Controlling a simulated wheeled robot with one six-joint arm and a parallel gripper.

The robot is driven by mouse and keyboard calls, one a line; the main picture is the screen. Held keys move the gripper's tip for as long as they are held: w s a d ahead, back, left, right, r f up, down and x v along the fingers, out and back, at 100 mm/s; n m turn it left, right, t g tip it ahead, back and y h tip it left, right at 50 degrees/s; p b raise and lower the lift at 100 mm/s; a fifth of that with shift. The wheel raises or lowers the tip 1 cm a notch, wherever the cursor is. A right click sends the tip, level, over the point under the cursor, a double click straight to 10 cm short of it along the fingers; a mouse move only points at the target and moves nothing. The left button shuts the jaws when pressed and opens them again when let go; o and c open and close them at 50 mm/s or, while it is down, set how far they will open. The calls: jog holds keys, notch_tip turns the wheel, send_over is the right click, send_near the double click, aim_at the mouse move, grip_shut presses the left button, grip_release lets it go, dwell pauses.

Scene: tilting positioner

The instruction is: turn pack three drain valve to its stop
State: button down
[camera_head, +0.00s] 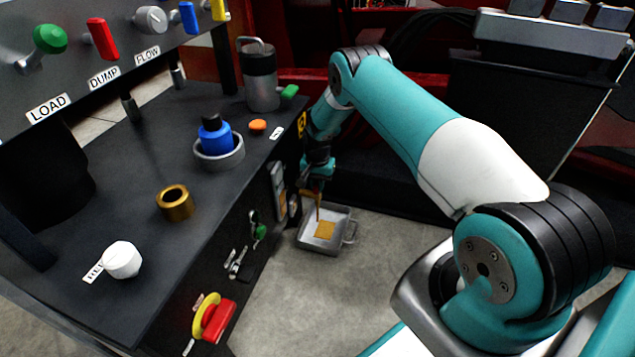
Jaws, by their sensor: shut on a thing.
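My gripper (318,186) is low beside the right side of the dark bench, at the far end of my teal and white arm. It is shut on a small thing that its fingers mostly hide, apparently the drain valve. I cannot read a pack number there, or how far the valve is turned. A thin orange-brown streak shows just below the fingers, above a grey metal tray (305,241) on the floor. An orange-yellow patch (325,230) lies in the tray. Pale panels (279,185) show on the bench side, left of my gripper.
On the bench stand a blue-capped piece (215,136) in a grey ring, a brass ring (174,203), a white knob (122,260) and a grey canister (261,78). A red handle (219,319) juts from the bench front. Floor right of the tray is clear.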

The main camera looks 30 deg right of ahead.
aim_at(317, 183)
jog(key=shift+s+a+m, duration=0.1)
jog(key=shift+m, duration=0.2)
dwell(0.4)
jog(key=c, duration=1.1)
grip_release()
jog(key=shift+r+p, duration=0.3)
jog(key=shift+r, duration=0.2)
notch_tip(317, 183, up, 16)
jog(key=p, duration=0.6)
jog(key=shift+r, duration=0.2)
